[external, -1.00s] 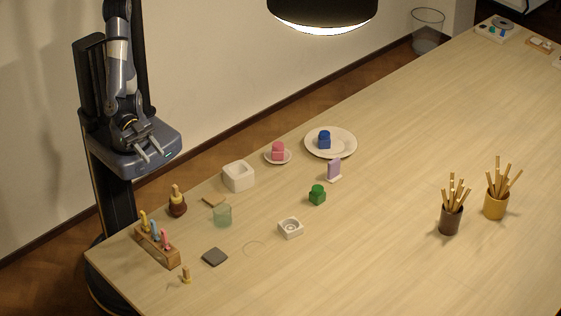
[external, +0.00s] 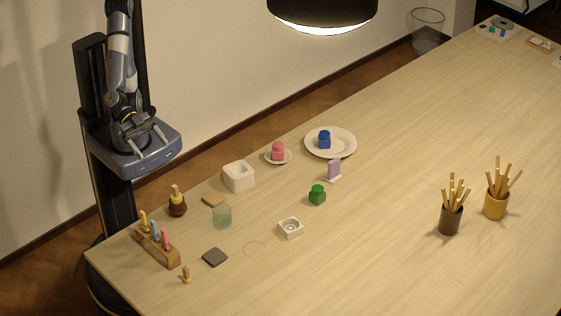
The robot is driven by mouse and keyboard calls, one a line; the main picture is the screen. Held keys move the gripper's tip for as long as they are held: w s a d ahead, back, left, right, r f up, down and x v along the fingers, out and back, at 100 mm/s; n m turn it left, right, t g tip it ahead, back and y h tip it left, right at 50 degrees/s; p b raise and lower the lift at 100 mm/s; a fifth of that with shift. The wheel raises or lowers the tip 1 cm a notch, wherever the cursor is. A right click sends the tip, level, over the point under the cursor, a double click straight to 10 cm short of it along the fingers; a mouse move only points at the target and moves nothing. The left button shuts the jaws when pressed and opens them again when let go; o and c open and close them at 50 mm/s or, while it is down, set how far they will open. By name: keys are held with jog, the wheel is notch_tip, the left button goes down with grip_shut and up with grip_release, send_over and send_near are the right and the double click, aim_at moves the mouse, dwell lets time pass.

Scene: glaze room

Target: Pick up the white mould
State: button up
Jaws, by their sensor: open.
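A chunky white block with a square hollow in its top (external: 238,177) stands near the table's wall-side edge. A smaller, low white square piece with a round ringed recess (external: 290,228) lies farther out on the table. Either could be the white mould; I cannot tell which from this view. My gripper (external: 153,147) is open and empty, held above my base, off the table's edge. It is up and to the left of both white pieces and far from touching them.
Near the block are a pink jar on a saucer (external: 277,157), a brown pot (external: 177,207) and a glass cup (external: 222,216). A wooden rack (external: 159,249), green jar (external: 317,195) and dark tile (external: 215,257) stand around.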

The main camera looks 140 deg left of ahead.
jog(key=w+r+n+h+b, duration=0.1)
jog(key=w+r+n+b, duration=0.3)
jog(key=w+n, duration=0.9)
jog(key=w+a+n+h+b, duration=0.2)
jog(key=w+a+n+b, duration=0.3)
jog(key=w+a+n, duration=1.05)
jog(key=w+a+f+n+b, duration=0.2)
jog(key=w+a+n, duration=0.2)
jog(key=a, duration=0.2)
jog(key=shift+n+g, duration=0.3)
jog(key=shift+n, duration=0.15)
jog(key=f, duration=0.9)
jog(key=a+f, duration=0.1)
jog(key=f, duration=0.4)
jog(key=shift+w+f, duration=0.1)
jog(key=shift+f, duration=0.15)
jog(key=shift+d+f, duration=0.1)
jog(key=shift+f, duration=0.3)
jog(key=shift+w+f+p, duration=0.2)
jog(key=shift+w+p, duration=0.1)
send_near(295, 233)
jog(key=shift+p+x, duration=0.45)
jog(key=shift+x, duration=0.45)
jog(key=shift+f+p+x, duration=0.15)
jog(key=shift+p+x, duration=0.25)
jog(key=shift+x, duration=0.95)
jog(key=shift+f+p+x, duration=0.15)
jog(key=shift+p+x, duration=0.25)
jog(key=shift+x, duration=0.95)
jog(key=shift+s, duration=0.15)
